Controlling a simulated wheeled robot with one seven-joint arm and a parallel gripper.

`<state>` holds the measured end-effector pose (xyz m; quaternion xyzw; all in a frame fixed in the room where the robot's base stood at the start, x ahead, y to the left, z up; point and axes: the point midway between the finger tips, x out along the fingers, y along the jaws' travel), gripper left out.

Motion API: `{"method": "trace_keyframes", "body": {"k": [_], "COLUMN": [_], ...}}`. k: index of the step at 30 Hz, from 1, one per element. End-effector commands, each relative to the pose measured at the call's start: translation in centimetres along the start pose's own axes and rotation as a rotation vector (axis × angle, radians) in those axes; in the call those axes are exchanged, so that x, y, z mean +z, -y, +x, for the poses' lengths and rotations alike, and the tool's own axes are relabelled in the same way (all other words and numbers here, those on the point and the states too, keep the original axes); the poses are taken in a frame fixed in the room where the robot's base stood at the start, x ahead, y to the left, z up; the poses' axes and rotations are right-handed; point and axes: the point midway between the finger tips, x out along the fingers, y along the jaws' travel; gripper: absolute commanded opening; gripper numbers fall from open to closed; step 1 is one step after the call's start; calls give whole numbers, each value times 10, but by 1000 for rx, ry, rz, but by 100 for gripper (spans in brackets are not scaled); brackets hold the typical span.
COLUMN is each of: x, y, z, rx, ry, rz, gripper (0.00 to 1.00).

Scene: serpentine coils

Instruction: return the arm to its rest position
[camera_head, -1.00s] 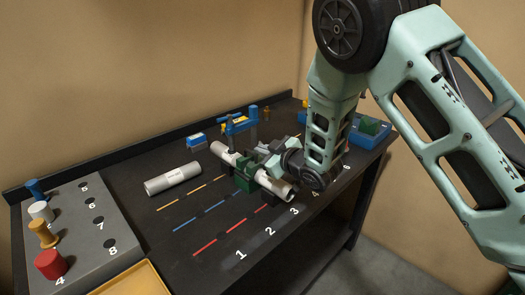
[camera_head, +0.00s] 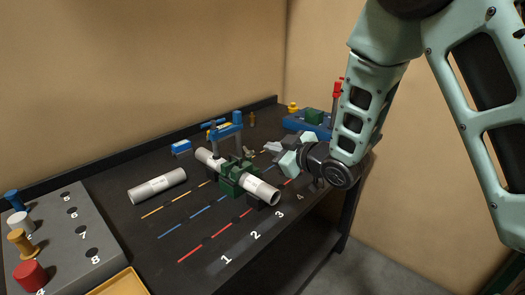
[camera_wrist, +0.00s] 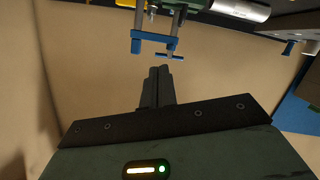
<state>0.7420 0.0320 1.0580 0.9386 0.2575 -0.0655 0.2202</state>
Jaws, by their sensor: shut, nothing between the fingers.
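My gripper (camera_head: 271,148) is shut and empty. It hangs over the table to the right of the green clamp block (camera_head: 238,177), clear of it. My arm comes down from the upper right. The gripper's closed fingers (camera_wrist: 157,88) also show in the wrist view, with nothing between them.
A pale pipe (camera_head: 262,192) lies through the green block on the dark table (camera_head: 130,215). Another pipe (camera_head: 157,186) lies to its left. A blue clamp (camera_head: 228,128) stands behind; blue clamp parts (camera_wrist: 155,46) show in the wrist view. A grey peg board (camera_head: 75,260) is at left.

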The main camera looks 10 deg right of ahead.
Motion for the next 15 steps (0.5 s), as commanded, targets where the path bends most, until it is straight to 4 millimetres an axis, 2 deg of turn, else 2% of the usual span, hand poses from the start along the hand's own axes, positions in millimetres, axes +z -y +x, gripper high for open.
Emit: {"method": "trace_keyframes", "body": {"k": [4, 8, 11, 15], "x": [-1, -2, -3, -4], "y": [2, 16, 38, 80], "z": [-8, -14, -26, -60], "rx": [-3, -22, -57, -130], "ry": [12, 103, 233, 445], "rz": [7, 55, 114, 192], "gripper": [0, 0, 0, 0]}}
